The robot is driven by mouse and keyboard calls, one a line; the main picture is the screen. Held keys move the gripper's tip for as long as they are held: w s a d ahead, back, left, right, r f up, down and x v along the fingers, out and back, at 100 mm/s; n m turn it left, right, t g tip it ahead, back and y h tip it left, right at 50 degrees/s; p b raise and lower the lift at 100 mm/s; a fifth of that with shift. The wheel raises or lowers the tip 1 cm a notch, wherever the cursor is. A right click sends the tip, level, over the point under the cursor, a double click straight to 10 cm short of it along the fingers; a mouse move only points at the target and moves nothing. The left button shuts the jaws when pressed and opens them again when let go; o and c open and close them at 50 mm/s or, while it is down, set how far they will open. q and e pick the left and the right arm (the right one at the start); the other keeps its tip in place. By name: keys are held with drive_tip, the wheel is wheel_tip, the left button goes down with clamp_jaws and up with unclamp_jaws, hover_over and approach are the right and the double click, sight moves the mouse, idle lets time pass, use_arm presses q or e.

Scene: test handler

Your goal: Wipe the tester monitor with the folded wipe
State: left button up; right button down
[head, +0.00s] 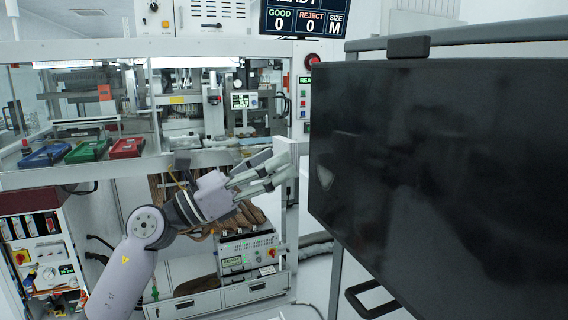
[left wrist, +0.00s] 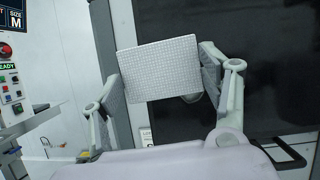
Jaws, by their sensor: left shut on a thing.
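The tester monitor (head: 450,170) is a large black screen on a grey frame, filling the right of the head view. A small pale mark (head: 324,177) shows near its left edge. In the left wrist view the dark screen (left wrist: 255,65) stands behind the gripper. My left gripper (head: 268,176) is left of the monitor in the head view. In the left wrist view it is shut on the folded wipe (left wrist: 160,68), a white textured square held between the two fingers. The gap between wipe and screen is hard to judge. My right gripper is not in view.
A handler machine with a white ledge (head: 220,157) stands behind my left arm. Blue, green (head: 88,150) and red bins sit on it at left. A black handle (head: 370,300) juts out below the monitor. A status display (head: 305,20) hangs at the top.

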use_arm(q)
drive_tip(key=shift+s+a, duration=0.1)
drive_tip(key=shift+a, duration=0.15)
drive_tip(key=a, duration=0.1)
drive_tip(key=s+a+b, duration=0.1)
drive_tip(key=shift+a, duration=0.4)
drive_tip(key=shift+d, duration=0.1)
idle(0.4)
